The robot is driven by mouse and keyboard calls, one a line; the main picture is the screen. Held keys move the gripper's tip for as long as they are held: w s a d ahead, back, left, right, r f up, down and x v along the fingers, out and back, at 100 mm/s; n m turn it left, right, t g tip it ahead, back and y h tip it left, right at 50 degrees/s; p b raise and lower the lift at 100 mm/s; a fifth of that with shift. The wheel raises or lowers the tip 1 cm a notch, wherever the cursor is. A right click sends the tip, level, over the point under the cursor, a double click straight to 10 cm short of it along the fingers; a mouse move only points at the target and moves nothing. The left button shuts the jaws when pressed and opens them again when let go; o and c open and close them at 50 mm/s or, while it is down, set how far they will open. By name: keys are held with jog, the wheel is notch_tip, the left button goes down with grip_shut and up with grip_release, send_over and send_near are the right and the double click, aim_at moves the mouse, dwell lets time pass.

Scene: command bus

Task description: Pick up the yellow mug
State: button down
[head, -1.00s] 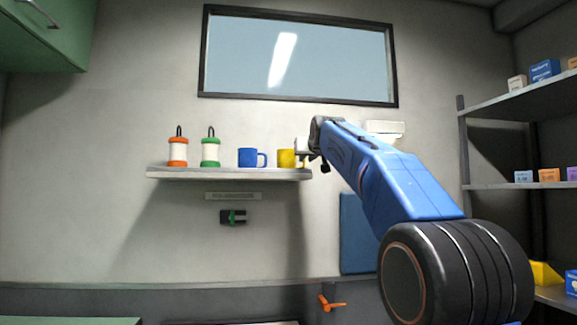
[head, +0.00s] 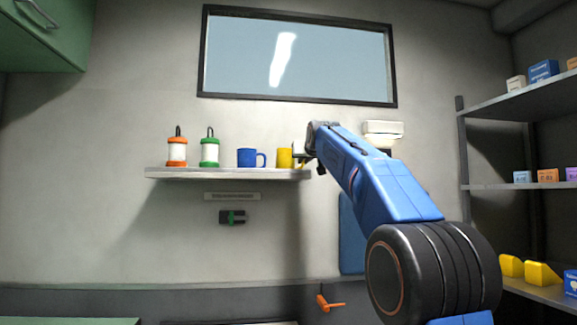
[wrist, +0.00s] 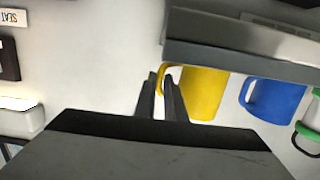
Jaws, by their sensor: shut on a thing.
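The yellow mug (head: 284,158) is at the right end of the wall shelf (head: 225,175). It appears upside down in the wrist view (wrist: 203,95), where the shelf edge (wrist: 240,50) hides its base. My gripper (head: 300,156) reaches it from the right. In the wrist view the two dark fingers (wrist: 164,90) are shut on the mug's handle (wrist: 165,72). The mug looks upright. I cannot tell whether its base touches the shelf.
A blue mug (head: 247,157) stands just left of the yellow mug. A green lantern (head: 209,151) and an orange lantern (head: 177,151) stand further left. A window (head: 300,60) is above. A rack (head: 520,185) with small boxes is at the right.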

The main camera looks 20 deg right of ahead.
notch_tip(320, 180, up, 10)
dwell(0.9)
